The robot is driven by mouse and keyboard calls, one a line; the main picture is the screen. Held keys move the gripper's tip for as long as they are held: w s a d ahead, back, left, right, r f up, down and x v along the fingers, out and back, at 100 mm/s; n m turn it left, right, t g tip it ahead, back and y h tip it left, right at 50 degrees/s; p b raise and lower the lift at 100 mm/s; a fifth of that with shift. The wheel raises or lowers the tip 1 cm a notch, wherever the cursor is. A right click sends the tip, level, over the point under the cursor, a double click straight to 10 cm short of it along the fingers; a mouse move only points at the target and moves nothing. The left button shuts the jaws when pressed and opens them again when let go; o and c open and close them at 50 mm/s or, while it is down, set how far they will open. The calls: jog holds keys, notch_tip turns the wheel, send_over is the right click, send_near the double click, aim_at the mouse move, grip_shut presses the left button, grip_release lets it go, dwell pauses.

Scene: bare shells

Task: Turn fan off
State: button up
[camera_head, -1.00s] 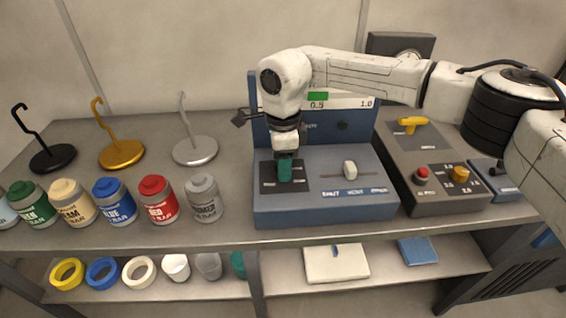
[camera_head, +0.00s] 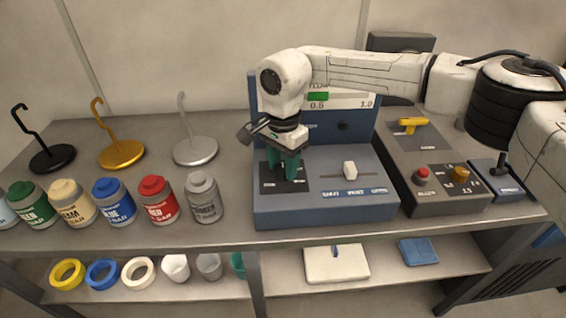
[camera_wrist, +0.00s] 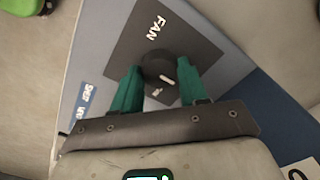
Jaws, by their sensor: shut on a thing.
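The black fan knob (camera_wrist: 157,66) shows in the wrist view on a dark plate (camera_wrist: 118,52) marked FAN. A pale line on the knob points toward the lower right of that view. My gripper (camera_wrist: 158,72) has its green fingers on either side of the knob and is shut on it. In the head view my gripper (camera_head: 284,170) reaches down to the left part of the blue control box (camera_head: 325,209). The knob is hidden there behind the fingers.
A white slider handle (camera_head: 350,170) stands right of my gripper on the same box. A grey box with a red button (camera_head: 422,174) and yellow knobs is further right. Several paint bottles, including a grey one (camera_head: 204,197), stand to the left.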

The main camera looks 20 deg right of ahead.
aim_at(283, 168)
jog(key=shift+r, duration=0.1)
dwell(0.4)
jog(key=o, duration=1.1)
jog(key=shift+c, duration=0.2)
notch_tip(283, 168, up, 11)
jog(key=shift+b, duration=0.45)
jog(key=shift+f, duration=0.2)
